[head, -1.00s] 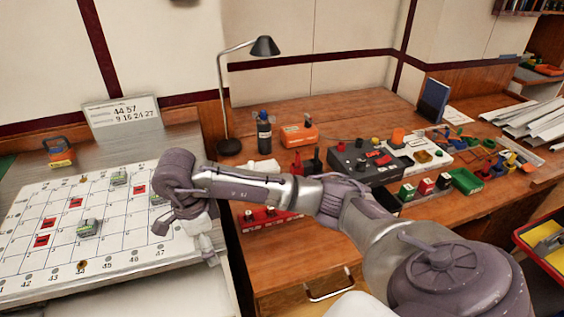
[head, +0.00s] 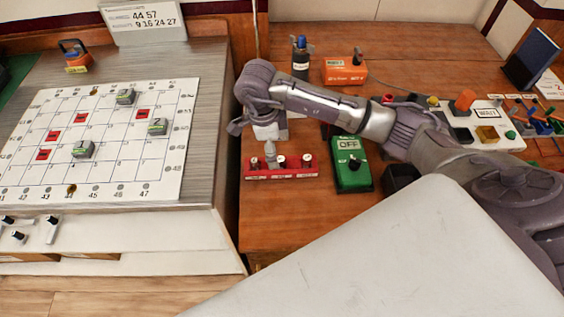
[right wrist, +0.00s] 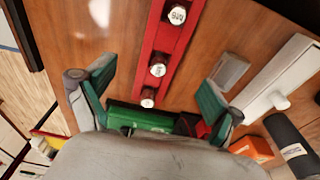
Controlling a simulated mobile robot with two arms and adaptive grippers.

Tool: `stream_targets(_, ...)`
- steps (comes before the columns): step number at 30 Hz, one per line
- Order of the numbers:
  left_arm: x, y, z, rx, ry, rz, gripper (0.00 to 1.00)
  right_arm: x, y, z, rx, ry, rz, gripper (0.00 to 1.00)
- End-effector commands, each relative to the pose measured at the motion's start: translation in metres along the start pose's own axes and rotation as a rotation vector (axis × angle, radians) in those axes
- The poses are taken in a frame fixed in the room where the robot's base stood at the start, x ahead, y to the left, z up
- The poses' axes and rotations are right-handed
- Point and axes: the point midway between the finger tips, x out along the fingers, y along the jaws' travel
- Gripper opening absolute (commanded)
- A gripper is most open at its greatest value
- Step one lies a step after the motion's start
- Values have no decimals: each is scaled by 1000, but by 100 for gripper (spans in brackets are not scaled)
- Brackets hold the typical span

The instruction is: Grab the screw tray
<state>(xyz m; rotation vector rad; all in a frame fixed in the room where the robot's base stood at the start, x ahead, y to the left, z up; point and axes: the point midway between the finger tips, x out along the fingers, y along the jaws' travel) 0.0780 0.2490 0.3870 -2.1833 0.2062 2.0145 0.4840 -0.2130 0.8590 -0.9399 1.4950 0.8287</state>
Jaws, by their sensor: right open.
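No tray is clearly marked as the screw tray. A narrow red holder (head: 310,163) with three upright dark, silver-topped pieces stands on the wooden desk; I cannot tell whether it is the screw tray. In the right wrist view the same red holder (right wrist: 153,40) runs between the two fingers. My right gripper (head: 268,152) is above and just behind it, pointing down. A small dark tray (head: 397,180) is partly hidden by my right arm. My left gripper is out of view.
A green OFF box (head: 353,172) stands right of the red holder. An orange box (head: 344,71) and dark bottle (head: 300,58) stand behind. A numbered white board (head: 110,140) with breakers lies left, across a gap. Pale strips and coloured parts fill the desk's right.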

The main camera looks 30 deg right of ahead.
Motion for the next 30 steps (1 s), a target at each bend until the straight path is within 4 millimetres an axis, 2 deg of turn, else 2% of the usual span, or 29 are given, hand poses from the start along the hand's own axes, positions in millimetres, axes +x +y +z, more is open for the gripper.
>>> stream_targets(5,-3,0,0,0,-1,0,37,21,0,0,1,0,0,92)
stream_targets(11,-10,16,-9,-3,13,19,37,36,1,-4,2,2,3,92)
stream_targets(18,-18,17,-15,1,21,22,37,70,1,-7,2,0,2,92)
stream_targets(27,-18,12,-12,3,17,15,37,77,0,-7,1,-1,-2,92)
stream_targets(30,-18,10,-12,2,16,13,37,77,0,-7,1,0,-2,77)
